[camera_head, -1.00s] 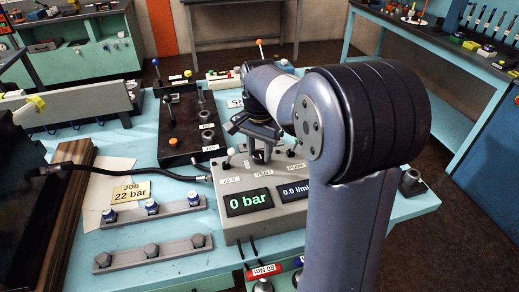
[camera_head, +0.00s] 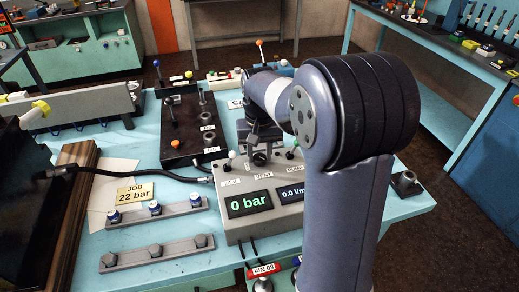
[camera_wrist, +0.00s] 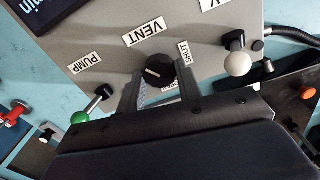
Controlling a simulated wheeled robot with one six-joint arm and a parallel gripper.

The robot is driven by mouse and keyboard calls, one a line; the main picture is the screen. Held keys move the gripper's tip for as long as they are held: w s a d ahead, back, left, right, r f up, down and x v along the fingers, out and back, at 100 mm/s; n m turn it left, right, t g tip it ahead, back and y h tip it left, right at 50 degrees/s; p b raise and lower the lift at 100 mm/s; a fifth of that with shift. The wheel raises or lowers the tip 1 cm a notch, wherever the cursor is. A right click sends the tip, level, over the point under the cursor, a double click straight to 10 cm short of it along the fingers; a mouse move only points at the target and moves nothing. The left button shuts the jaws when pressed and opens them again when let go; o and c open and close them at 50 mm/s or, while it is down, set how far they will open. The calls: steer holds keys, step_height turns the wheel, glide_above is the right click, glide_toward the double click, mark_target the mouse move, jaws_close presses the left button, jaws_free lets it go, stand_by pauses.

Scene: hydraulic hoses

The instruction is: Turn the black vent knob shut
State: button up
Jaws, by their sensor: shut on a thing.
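The black vent knob (camera_wrist: 157,69) sits on the grey test box (camera_head: 235,222), beside the VENT label (camera_wrist: 146,31). It also shows in the head view (camera_head: 261,159). A short white line marks its face. A SHUT label (camera_wrist: 184,53) is beside it, and another label (camera_wrist: 168,86) is partly hidden by my gripper. My gripper (camera_wrist: 158,78) has one finger on each side of the knob and is shut on it. In the head view my gripper (camera_head: 260,150) comes down on the knob from above.
A white-tipped lever (camera_wrist: 237,62) and a green-tipped lever (camera_wrist: 80,117) stand close on either side of my gripper. The display (camera_head: 248,203) reads 0 bar. A job card (camera_head: 136,194) reads 22 bar. A black hose (camera_head: 120,175) runs to the box's left side.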

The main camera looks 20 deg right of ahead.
mark_target(260, 157)
steer(key=n+p, duration=0.1)
steer(key=n, duration=0.4)
steer(key=shift+r, duration=0.1)
steer(key=n+p, duration=0.1)
steer(key=n, duration=0.4)
steer(key=shift+n, duration=0.3)
stand_by(0.3)
steer(key=o, duration=1)
steer(key=shift+c, duration=0.2)
step_height(260, 157, up, 11)
steer(key=shift+f, duration=0.25)
step_height(260, 157, down, 11)
steer(key=shift+r, duration=0.15)
